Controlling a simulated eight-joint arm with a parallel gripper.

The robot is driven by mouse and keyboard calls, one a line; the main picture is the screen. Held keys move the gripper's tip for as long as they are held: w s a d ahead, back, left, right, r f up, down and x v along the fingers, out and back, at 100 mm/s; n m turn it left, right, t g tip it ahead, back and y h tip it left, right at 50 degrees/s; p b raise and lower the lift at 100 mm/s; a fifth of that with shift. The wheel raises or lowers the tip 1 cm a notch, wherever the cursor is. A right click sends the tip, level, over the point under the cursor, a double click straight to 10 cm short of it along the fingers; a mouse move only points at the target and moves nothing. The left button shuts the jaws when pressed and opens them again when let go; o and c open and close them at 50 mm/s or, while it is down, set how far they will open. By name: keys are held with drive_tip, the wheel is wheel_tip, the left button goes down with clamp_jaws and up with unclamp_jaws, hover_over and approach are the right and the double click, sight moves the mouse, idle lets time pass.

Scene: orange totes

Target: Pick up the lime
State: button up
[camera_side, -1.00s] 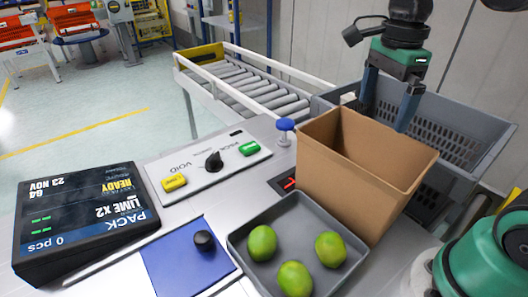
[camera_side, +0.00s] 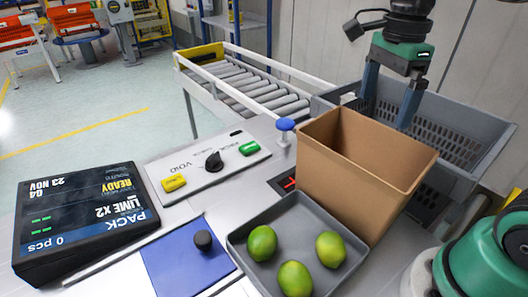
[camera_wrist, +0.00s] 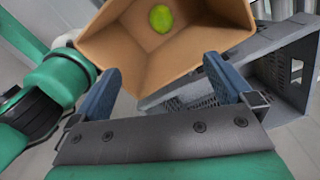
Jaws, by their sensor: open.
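Three green limes (camera_side: 262,243) (camera_side: 295,279) (camera_side: 330,249) lie apart in a grey tray (camera_side: 237,253) at the bottom of the side view. My gripper (camera_side: 386,113) is open with nothing between its fingers. It is above and behind the open brown box (camera_side: 345,190), over the grey crate side, well away from the tray. In the wrist view my gripper (camera_wrist: 160,78) has its two blue fingers spread. Beyond them is the brown box (camera_wrist: 185,55), with one lime (camera_wrist: 160,18) that appears to be inside it. The box's inside is mostly hidden in the side view.
A perforated grey crate (camera_side: 450,135) stands behind the box. A roller conveyor (camera_side: 250,88) runs at the back.

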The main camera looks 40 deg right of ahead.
drive_tip(key=c, duration=0.3)
drive_tip(key=shift+c, duration=0.2)
wheel_tip(320, 180, up, 5)
drive_tip(key=n+h, duration=0.3)
drive_tip(key=n, duration=0.1)
hover_over(331, 243)
drive_tip(key=a, duration=0.1)
drive_tip(key=f, duration=1.8)
drive_tip(key=shift+a, duration=0.2)
drive_tip(key=shift+x, duration=3.3)
